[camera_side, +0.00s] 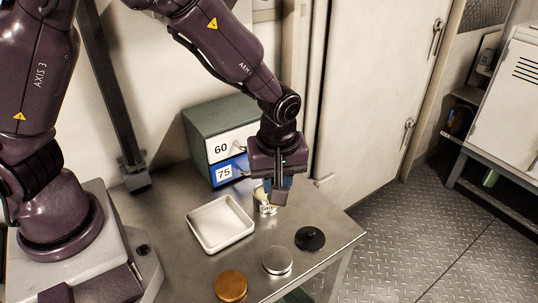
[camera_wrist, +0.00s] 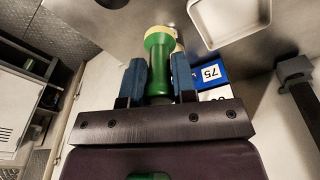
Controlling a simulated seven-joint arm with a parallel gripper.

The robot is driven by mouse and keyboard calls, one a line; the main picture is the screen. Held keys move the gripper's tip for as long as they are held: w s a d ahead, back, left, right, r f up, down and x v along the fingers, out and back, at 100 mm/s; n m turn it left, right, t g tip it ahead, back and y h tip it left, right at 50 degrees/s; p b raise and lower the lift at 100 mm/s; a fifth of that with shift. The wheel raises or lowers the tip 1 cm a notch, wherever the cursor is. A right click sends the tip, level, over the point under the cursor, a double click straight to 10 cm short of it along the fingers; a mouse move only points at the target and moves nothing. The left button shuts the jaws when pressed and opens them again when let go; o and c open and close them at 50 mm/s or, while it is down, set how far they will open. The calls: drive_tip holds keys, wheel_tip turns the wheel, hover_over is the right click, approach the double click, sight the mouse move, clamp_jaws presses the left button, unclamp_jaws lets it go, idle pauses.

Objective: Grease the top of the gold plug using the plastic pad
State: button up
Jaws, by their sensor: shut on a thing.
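The gold plug (camera_side: 231,285) lies on the metal table at the front, a flat round orange-gold disc. My gripper (camera_side: 273,190) is well behind it, pointing down at a small pale labelled jar (camera_side: 265,206). In the wrist view my gripper (camera_wrist: 157,68) is shut on a green handled tool (camera_wrist: 158,62), which appears to be the plastic pad. The fingers mostly hide the tool in the side view.
A silver plug (camera_side: 277,260) and a black plug (camera_side: 310,238) stand right of the gold one. A white tray (camera_side: 204,240) lies left of the jar. A green-grey box (camera_side: 205,122) with 60 and 75 labels stands behind. The table's right edge is close to the black plug.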

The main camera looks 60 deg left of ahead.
drive_tip(key=s+d, duration=0.7)
drive_tip(key=s, duration=0.3)
drive_tip(key=shift+s+a+f+n, duration=0.2)
drive_tip(key=shift+s+f+n, duration=0.35)
drive_tip(key=shift+f, duration=0.8)
drive_tip(key=shift+s+a+f+n, duration=0.25)
drive_tip(key=shift+s+f, duration=0.55)
drive_tip(key=shift+f, duration=0.5)
drive_tip(key=shift+s+a+f+n, duration=0.15)
drive_tip(key=shift+s+f+n, duration=0.45)
drive_tip(key=shift+f, duration=0.75)
drive_tip(key=shift+f, duration=0.4)
drive_tip(key=shift+d, duration=0.25)
drive_tip(key=shift+a, duration=0.2)
drive_tip(key=shift+a, duration=0.3)
drive_tip(key=shift+d, duration=0.15)
drive_tip(key=shift+d, duration=0.3)
